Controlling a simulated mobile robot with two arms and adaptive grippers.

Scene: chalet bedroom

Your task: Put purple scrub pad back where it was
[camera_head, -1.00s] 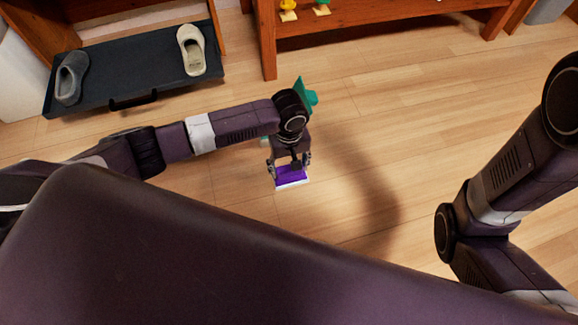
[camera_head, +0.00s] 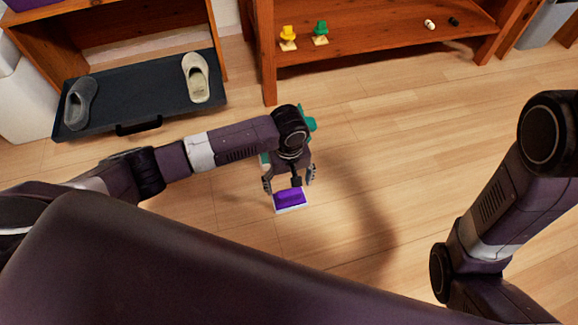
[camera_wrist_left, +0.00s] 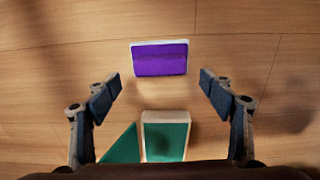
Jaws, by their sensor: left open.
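The purple scrub pad (camera_head: 290,197) has a white layer along one edge and lies on the wooden floor. It also shows in the left wrist view (camera_wrist_left: 159,58), ahead of the fingertips and centred between them. My left gripper (camera_head: 289,178) is open, with its fingers spread wide and nothing between them; its fingers also show in the left wrist view (camera_wrist_left: 160,92). It is just behind the pad and apart from it. My right arm comes in at the right, but its gripper is out of the picture.
Green pieces (camera_wrist_left: 165,138), one with a pale wooden edge, lie under my left gripper. A dark tray (camera_head: 140,100) carries a grey slipper (camera_head: 80,102) and a cream slipper (camera_head: 196,78). A wooden shelf (camera_head: 380,45) holds yellow and green figures. Floor at the right centre is clear.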

